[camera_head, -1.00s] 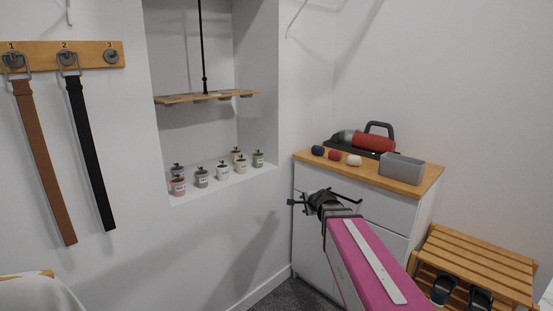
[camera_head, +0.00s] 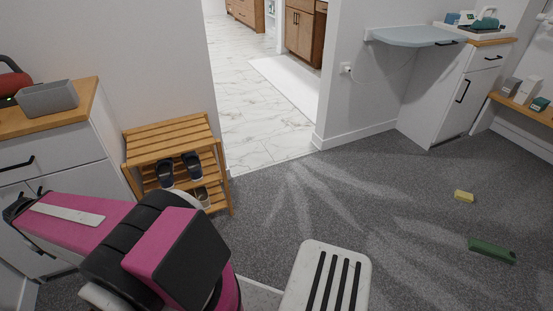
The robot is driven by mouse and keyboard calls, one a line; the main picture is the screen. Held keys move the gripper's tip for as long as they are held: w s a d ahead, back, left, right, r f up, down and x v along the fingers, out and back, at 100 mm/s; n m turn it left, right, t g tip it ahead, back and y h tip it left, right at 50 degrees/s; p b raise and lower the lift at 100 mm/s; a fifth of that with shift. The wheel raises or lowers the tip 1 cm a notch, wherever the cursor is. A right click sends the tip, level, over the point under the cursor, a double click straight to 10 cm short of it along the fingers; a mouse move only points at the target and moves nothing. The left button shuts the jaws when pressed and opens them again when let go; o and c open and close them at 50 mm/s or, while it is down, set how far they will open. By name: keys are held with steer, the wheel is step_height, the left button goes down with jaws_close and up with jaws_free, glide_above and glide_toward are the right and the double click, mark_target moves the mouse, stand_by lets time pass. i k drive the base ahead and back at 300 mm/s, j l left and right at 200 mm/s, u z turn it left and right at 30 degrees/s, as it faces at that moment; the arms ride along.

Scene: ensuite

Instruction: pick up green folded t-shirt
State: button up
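I cannot make out a green folded t-shirt for certain. A long dark green item (camera_head: 491,250) lies on the grey carpet at the right; it is too small to tell whether it is folded cloth. A smaller green item (camera_head: 540,104) sits on the wooden shelf at the far right. My gripper (camera_head: 14,206) is at the left edge, at the far end of my pink arm, in front of the white drawer cabinet. Only dark parts of it show, and its fingers cannot be made out. It is far from both green items.
A slatted wooden shoe rack (camera_head: 168,137) stands beside the doorway. A yellow block (camera_head: 464,196) lies on the carpet. A pale blue ironing board (camera_head: 414,37) juts from the wall near a white cabinet (camera_head: 451,92).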

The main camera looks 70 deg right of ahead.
mark_target(490, 250)
steer(key=l+z, duration=0.2)
steer(key=z, duration=0.25)
steer(key=i+l+z, duration=0.15)
steer(key=z, duration=0.3)
steer(key=i+l+z, duration=0.1)
steer(key=z, duration=2.35)
steer(key=k+l+z, duration=0.1)
steer(key=z, duration=0.35)
steer(key=k+l+z, duration=0.1)
steer(key=z, duration=0.4)
steer(key=l+z, duration=0.25)
steer(key=z, duration=0.2)
steer(key=i+z, duration=0.1)
steer(key=z, duration=0.35)
steer(key=j+z, duration=0.15)
steer(key=z, duration=0.25)
steer(key=i+j+z, duration=0.1)
steer(key=z, duration=0.35)
steer(key=j+z, duration=0.15)
steer(key=z, duration=0.25)
steer(key=j, duration=0.5)
steer(key=i+j+z, duration=0.15)
steer(key=j, duration=0.3)
steer(key=j+u, duration=0.45)
steer(key=j, duration=0.4)
